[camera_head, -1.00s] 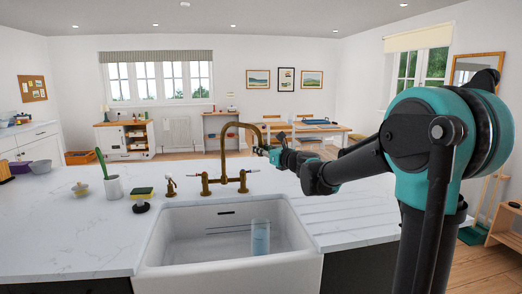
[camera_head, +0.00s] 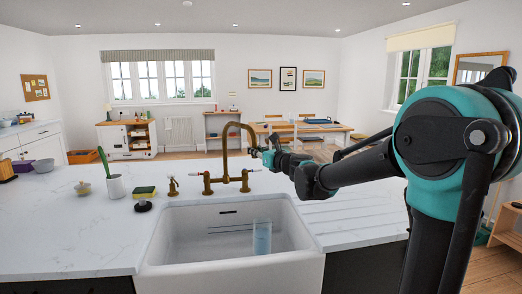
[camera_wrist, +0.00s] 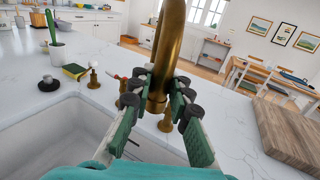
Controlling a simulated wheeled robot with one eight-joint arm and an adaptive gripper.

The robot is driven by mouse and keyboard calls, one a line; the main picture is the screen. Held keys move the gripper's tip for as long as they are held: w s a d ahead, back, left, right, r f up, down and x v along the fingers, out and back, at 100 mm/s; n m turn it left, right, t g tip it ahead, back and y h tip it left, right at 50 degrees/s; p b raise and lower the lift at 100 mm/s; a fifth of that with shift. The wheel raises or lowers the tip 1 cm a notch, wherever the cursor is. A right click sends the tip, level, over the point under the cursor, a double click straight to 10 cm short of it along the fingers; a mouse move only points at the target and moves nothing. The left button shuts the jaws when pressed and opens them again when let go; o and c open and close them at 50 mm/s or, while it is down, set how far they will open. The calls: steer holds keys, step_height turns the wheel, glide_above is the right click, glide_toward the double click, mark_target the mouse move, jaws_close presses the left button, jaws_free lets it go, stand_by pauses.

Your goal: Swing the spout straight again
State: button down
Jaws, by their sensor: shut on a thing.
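The brass tap stands behind the white sink (camera_head: 168,250). Its tall arched spout (camera_head: 232,124) bends over to the right in the head view, with its free end on the right side of the arch. My gripper (camera_head: 260,152) is at that free end. In the wrist view the spout (camera_wrist: 171,40) comes down between my fingers (camera_wrist: 158,97), which close around its lower part. The fingers partly cover the spout's end. A clear tumbler with a bluish tint (camera_head: 262,238) stands in the sink, to the right of its middle.
A small brass side tap (camera_head: 173,186), a sponge (camera_head: 145,191) and a green-handled brush in a pot (camera_head: 115,188) stand left of the tap. A wooden board (camera_wrist: 288,135) lies at the right in the wrist view. The ribbed drainer (camera_head: 345,215) is clear.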

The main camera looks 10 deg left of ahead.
steer(key=s+a, duration=0.5)
steer(key=a, duration=0.4)
steer(key=shift+s+a, duration=0.35)
steer(key=c, duration=1.4)
jaws_free()
steer(key=v, duration=1.2)
steer(key=shift+d, duration=0.1)
